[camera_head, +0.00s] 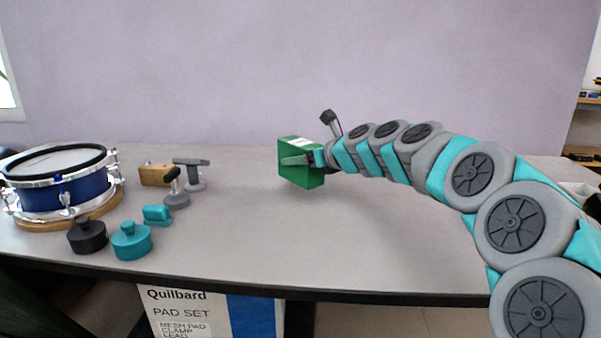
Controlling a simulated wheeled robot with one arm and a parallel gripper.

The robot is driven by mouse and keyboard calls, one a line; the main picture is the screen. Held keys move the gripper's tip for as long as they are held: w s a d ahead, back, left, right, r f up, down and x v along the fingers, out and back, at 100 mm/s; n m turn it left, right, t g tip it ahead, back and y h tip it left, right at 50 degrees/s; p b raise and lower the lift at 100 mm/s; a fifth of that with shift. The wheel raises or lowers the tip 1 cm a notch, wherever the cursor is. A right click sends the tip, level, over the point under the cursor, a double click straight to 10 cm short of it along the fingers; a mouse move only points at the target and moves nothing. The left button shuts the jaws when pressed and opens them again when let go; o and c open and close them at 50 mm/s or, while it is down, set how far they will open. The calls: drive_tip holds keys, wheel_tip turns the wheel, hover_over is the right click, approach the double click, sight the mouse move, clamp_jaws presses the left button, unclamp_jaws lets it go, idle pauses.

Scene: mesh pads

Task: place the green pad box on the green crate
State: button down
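A green box (303,177) with a white label on its upper side is at the middle of the table, at the end of my arm; I take it for the green pad box. My gripper (297,160) reaches it from the right, with a grey finger lying along the box's near side. It appears shut on the box; the far finger is hidden. I cannot tell whether the box touches the table or hangs a little above it. No separate green crate can be made out in this view.
A blue drum (62,190) stands on a wooden base at the left of the table (235,240). Near it are a black knob (87,238), a teal knob (131,242), a teal block (157,215), a wooden block (155,175) and grey clamp-like parts (194,177). The front middle is clear.

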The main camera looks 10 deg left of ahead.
wheel_tip(320, 180, down, 3)
drive_tip(key=shift+s+a+b, duration=0.1)
drive_tip(key=shift+b, duration=0.2)
drive_tip(key=shift+f, duration=0.3)
unclamp_jaws()
drive_tip(key=shift+f, duration=0.15)
